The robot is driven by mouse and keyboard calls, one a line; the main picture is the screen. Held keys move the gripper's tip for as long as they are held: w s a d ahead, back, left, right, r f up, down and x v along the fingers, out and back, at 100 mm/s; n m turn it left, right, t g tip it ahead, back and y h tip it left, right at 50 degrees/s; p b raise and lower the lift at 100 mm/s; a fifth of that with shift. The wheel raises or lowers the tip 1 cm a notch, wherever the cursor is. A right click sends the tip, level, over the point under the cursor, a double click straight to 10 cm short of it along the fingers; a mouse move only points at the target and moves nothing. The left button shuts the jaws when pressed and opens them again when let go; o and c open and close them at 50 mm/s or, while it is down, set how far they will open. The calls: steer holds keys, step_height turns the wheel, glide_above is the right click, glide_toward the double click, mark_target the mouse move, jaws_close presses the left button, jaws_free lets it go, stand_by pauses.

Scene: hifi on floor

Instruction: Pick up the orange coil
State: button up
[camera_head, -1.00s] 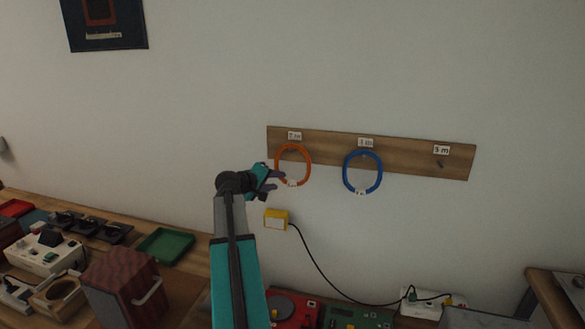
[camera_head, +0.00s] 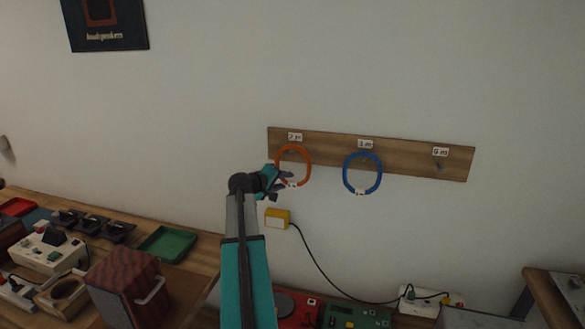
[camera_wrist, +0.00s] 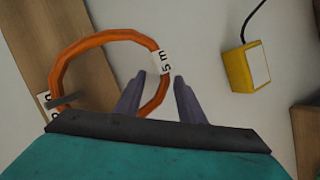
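The orange coil (camera_head: 308,165) hangs on a hook of a wooden board (camera_head: 410,160) on the wall. In the wrist view the orange coil (camera_wrist: 90,42) bears a white tag reading "5 m". My gripper (camera_head: 284,181) is at the coil's lower left in the head view. In the wrist view my gripper (camera_wrist: 160,80) is open, one finger within the ring's outline and the other outside it. The coil's tagged side runs between the fingers; contact cannot be told. The coil's lower part is partly hidden behind a finger.
A blue coil (camera_head: 379,172) hangs to the right on the same board, and the far-right hook (camera_head: 440,167) is empty. A yellow box (camera_head: 277,219) with a black cable is on the wall just below. Worktables with devices and trays stand lower down.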

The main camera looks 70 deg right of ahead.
steer(key=shift+p+x, duration=0.3)
steer(key=shift+x, duration=0.75)
steer(key=shift+c, duration=0.5)
steer(key=shift+a, duration=0.1)
jaws_close()
